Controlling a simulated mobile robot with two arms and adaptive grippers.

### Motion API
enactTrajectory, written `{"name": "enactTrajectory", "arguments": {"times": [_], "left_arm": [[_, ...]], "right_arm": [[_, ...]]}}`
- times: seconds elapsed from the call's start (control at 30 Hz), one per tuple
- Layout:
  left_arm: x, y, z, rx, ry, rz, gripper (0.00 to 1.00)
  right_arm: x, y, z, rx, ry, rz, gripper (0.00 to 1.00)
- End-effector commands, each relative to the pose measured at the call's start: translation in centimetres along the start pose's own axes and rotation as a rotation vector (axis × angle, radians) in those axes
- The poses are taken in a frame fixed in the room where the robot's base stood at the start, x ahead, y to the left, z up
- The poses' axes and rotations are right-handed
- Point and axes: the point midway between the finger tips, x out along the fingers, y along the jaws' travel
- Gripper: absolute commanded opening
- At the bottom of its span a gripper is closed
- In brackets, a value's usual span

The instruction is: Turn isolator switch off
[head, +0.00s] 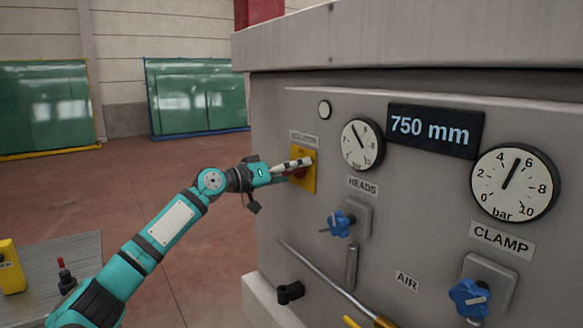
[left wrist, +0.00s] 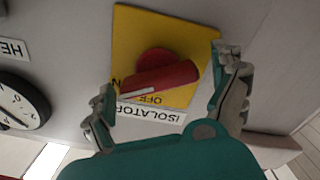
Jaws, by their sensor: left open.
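The isolator switch is a red rotary handle on a yellow plate (head: 309,183), fixed to the grey machine panel below a small label. In the left wrist view the red handle (left wrist: 168,78) lies slantwise across the yellow plate (left wrist: 150,30). Its white-marked end points toward a letter N at the plate's edge, and "OFF" shows upside down beside the handle. My left gripper (head: 300,165) is at the switch; in the left wrist view its open fingers (left wrist: 168,100) stand either side of the handle, apparently apart from it. My right gripper is not in view.
The panel also carries a HEADS gauge (head: 362,145), a CLAMP gauge (head: 514,184), a 750 mm display (head: 434,131) and blue knobs (head: 341,224). A metal lever (head: 325,276) slants below the switch. Open floor lies to the left.

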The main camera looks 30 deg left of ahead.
Motion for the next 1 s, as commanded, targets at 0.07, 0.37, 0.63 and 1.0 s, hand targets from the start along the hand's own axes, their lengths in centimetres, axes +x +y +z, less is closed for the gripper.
{"name": "enactTrajectory", "arguments": {"times": [0.07,0.37,0.63,1.0], "left_arm": [[-0.02,-0.01,0.02,0.000,0.000,0.000,0.96],[-0.05,-0.03,0.02,0.000,0.000,0.000,0.59],[-0.06,-0.04,0.01,0.000,0.000,-0.001,0.40],[-0.03,-0.06,-0.01,-0.089,-0.001,-0.001,0.40]], "right_arm": [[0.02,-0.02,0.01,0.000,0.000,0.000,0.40],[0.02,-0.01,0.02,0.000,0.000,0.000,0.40],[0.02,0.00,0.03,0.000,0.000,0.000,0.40],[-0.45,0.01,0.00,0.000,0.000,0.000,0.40]]}}
